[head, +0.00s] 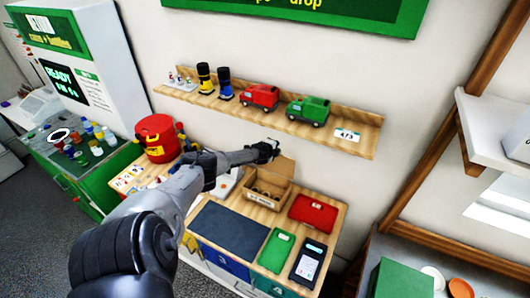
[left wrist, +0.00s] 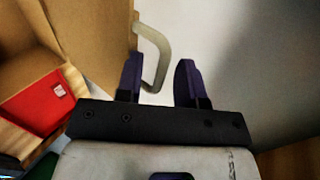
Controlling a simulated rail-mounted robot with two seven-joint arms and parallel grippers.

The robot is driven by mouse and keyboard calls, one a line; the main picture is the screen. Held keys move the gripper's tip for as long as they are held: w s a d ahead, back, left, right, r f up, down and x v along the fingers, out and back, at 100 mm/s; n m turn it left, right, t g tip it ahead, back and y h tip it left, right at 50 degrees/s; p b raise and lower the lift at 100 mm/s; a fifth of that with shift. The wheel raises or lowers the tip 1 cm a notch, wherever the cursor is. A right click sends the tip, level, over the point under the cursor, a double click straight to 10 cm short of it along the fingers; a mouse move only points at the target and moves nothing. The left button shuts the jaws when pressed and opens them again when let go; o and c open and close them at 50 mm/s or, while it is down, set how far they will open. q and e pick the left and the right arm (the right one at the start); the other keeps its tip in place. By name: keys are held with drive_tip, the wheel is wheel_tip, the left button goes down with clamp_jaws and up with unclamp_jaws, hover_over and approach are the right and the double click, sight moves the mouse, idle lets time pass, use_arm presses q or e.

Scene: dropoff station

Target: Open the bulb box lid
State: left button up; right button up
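The bulb box (head: 267,188) is a brown cardboard box at the back of the wooden counter. Its lid (head: 283,167) stands raised at the back, and the box's inside shows, with small dark contents. My left gripper (head: 268,150) is above the box, at the lid's upper edge. In the left wrist view, the lid (left wrist: 112,30) is at upper left with a pale grey loop handle (left wrist: 158,55). The fingers of my left gripper (left wrist: 160,82) are apart, with the handle's end between them near the left finger; a gap shows to the right finger. My right gripper is out of view.
A red case (head: 313,213), a green case (head: 276,250), a dark phone-like device (head: 309,262) and a dark mat (head: 229,233) lie on the counter. A wall shelf (head: 348,141) with toy trucks and boots is close above my gripper. A red bin (head: 158,138) stands left.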

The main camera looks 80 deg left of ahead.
use_arm(q)
drive_tip(key=p+v, duration=0.1)
drive_tip(key=v, duration=1.1)
drive_tip(key=shift+d+r, duration=0.1)
drive_tip(key=shift+r, duration=0.05)
idle(0.5)
idle(0.5)
